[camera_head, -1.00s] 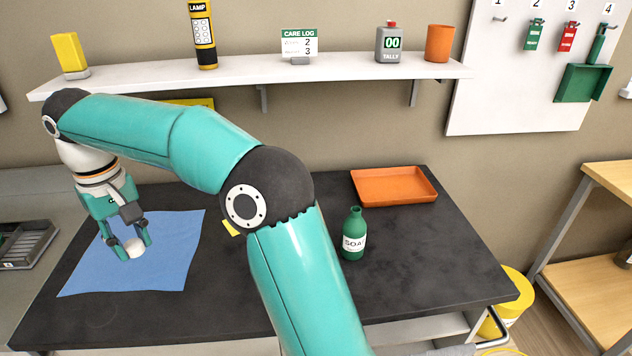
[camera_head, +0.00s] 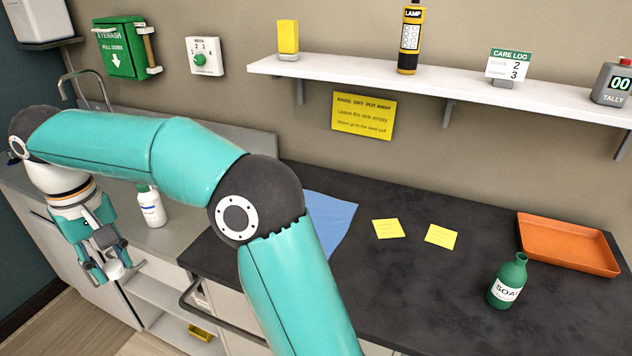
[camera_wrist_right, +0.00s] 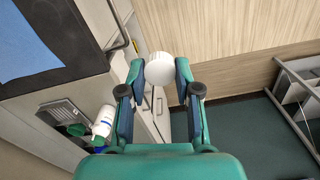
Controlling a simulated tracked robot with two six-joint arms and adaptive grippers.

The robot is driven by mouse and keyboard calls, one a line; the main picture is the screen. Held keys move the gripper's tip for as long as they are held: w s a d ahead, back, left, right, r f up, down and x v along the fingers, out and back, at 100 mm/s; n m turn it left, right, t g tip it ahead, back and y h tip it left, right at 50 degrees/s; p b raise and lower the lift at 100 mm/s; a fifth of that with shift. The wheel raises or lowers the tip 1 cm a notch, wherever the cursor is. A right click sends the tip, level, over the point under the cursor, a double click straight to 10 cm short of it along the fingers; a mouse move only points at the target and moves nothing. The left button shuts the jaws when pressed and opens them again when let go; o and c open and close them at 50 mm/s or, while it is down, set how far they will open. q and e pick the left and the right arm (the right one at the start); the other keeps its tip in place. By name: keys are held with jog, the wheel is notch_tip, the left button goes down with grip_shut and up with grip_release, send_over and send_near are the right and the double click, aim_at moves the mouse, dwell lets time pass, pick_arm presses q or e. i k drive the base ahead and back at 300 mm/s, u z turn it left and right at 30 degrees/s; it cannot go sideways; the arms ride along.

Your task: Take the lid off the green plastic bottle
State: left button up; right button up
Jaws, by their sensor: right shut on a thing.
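The green plastic bottle (camera_head: 508,281), labelled SOAP, stands upright on the dark worktop at the right of the head view. Its neck is open, with no lid on it. My right gripper (camera_head: 112,268) is at the lower left of the head view, far from the bottle, in front of the grey sink counter. It is shut on a white round lid (camera_wrist_right: 160,69), which shows between the fingertips in the right wrist view. Below the lid are the cabinet front and the floor. My left gripper is in neither view.
A white bottle (camera_head: 151,206) stands on the grey counter (camera_head: 165,240) behind the gripper. A blue cloth (camera_head: 328,220), two yellow notes (camera_head: 388,229) and an orange tray (camera_head: 568,246) lie on the dark worktop (camera_head: 400,290). A shelf (camera_head: 440,84) runs above. My right arm crosses the middle.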

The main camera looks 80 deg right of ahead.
aim_at(511, 275)
jog(key=z, duration=0.15)
jog(key=k, duration=3.45)
jog(key=z, duration=0.85)
jog(key=i, duration=1.05)
jog(key=u, duration=0.15)
